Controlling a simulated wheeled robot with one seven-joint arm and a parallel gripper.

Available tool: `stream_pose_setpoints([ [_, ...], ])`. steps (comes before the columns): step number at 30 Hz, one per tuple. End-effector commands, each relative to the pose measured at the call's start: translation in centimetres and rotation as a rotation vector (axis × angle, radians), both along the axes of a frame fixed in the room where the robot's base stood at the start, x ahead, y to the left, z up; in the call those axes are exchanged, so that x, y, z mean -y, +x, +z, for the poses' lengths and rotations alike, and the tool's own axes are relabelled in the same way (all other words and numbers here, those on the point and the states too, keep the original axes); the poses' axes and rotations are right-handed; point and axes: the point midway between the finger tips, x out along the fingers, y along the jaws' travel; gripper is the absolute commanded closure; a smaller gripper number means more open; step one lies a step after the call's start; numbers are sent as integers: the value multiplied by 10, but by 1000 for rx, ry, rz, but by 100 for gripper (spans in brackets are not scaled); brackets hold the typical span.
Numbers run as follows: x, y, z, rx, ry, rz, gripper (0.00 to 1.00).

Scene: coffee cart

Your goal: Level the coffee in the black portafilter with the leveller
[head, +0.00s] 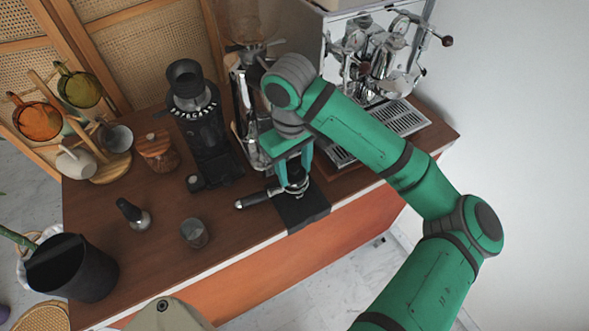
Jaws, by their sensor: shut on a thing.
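The black portafilter (257,199) rests at the front edge of the counter, its black handle pointing left. Its metal basket end lies over a black mat (305,208). My green gripper (293,181) is directly above the basket, pointing down, and is shut on the leveller, which is mostly hidden between the fingers. The leveller appears to be on or just over the basket; I cannot tell if they touch. The coffee inside is hidden.
A tamper (134,215) and a grey cup (194,233) stand on the counter to the left. A black grinder (197,125) stands behind. The espresso machine (385,50) is at the back right. A dark bin (72,268) is at the left front.

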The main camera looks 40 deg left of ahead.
Motion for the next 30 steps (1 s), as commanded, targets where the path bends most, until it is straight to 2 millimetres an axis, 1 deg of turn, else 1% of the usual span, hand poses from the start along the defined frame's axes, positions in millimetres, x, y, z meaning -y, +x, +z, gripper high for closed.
stream_pose_setpoints([
  [19,0,0,17,2,0,0,82],
  [30,0,1,48,3,0,0,82],
])
